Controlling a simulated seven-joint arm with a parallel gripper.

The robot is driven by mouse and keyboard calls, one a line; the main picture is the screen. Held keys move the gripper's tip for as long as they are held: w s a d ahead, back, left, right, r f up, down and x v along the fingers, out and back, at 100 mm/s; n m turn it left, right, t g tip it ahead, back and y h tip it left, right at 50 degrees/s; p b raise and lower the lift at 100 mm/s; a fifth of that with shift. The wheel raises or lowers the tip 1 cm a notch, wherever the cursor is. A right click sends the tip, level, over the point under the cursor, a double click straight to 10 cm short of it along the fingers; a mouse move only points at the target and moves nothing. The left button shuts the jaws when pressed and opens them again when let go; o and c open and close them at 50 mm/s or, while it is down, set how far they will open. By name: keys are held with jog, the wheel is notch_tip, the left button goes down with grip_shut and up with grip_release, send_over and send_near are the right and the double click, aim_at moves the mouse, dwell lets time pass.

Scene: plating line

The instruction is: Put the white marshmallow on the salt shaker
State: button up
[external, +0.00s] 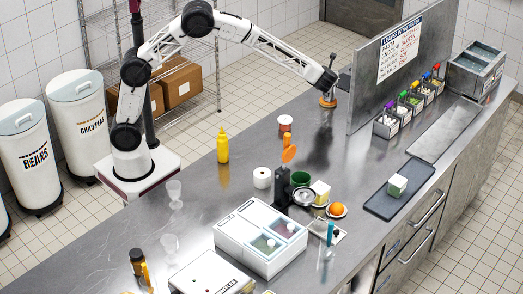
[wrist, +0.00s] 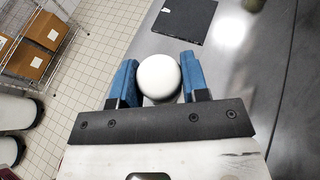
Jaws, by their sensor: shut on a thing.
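My gripper (external: 328,94) is out over the far part of the steel counter, near the upright sign panel. In the wrist view, its two blue fingers (wrist: 160,82) are shut on a round white thing (wrist: 158,74), which looks like the white marshmallow. It is seen end-on, with a greyish side below. In the external view an orange-brown thing (external: 327,102) shows right at the gripper's tip; I cannot tell what it is. I cannot pick out the salt shaker for certain in either view.
The sign panel (external: 400,62) stands right of my gripper. A dark square mat (wrist: 184,20) lies ahead in the wrist view. A yellow bottle (external: 222,147), white roll (external: 262,178), black stand (external: 283,188) and white lidded box (external: 262,238) stand nearer. Clear counter lies between the bottle and gripper.

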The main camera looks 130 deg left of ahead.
jog(key=shift+f, duration=0.15)
jog(key=o, duration=0.6)
jog(key=shift+d+r, duration=0.1)
jog(key=shift+r, duration=0.1)
jog(key=v, duration=1.1)
jog(key=shift+w+d, duration=0.25)
jog(key=shift+d, duration=0.1)
jog(key=shift+d+r, duration=0.1)
dwell(0.7)
